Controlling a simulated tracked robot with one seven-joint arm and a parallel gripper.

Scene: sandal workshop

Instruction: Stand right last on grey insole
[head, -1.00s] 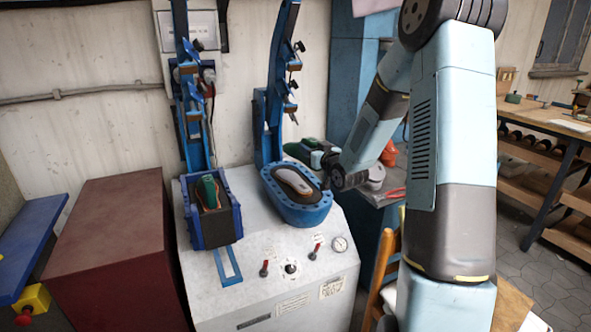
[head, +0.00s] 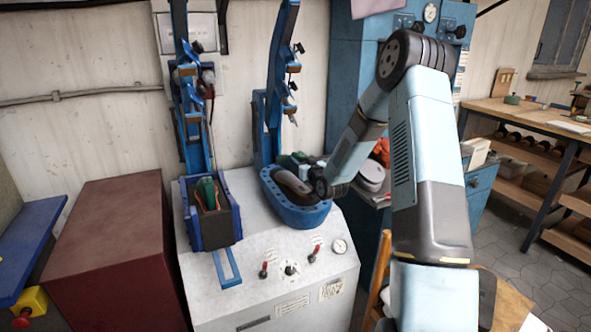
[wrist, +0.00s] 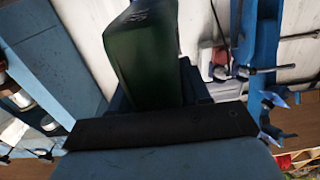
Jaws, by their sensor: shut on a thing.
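A green last (head: 291,162) is in my gripper (head: 319,182), which is shut on it. In the wrist view the dark green last (wrist: 147,62) stands out beyond the black bar. In the head view it shows at the back of the right blue mould (head: 297,213), low over it. The insole (head: 288,182) lies in that mould and now looks dark brownish grey, apparently shaded. My gripper is at the mould's right side. I cannot tell whether the last touches the insole.
Another green last (head: 207,189) stands in the left blue holder (head: 236,225) of the machine (head: 222,293). Blue upright arms (head: 277,75) rise behind both stations. A blue cabinet (head: 358,60) stands behind my arm.

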